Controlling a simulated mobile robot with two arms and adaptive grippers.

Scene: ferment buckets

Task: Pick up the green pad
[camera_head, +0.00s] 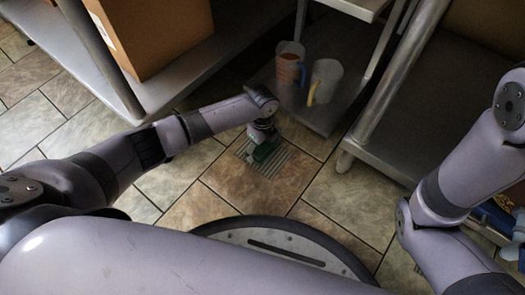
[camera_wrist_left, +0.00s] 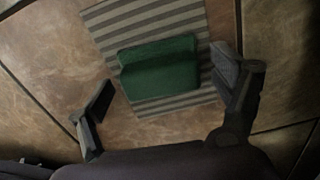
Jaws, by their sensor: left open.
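The green pad (camera_wrist_left: 160,68) lies on a grey striped mat (camera_wrist_left: 198,14) on the tiled floor. In the head view the pad (camera_head: 264,152) sits just below my left gripper (camera_head: 262,140), partly covered by it, with the striped mat (camera_head: 280,163) around it. In the left wrist view my left gripper (camera_wrist_left: 165,85) is open, with one finger left of the pad and the other by its right side. Nothing is between the fingers at their grip, as far as I see. My right arm shows at the right; its gripper is out of view.
Two measuring jugs, one with an orange mark (camera_head: 290,68) and one with a yellow handle (camera_head: 325,80), stand on a low metal shelf (camera_head: 322,120). A cardboard box (camera_head: 155,35) rests on a rack at the upper left. Metal legs stand nearby.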

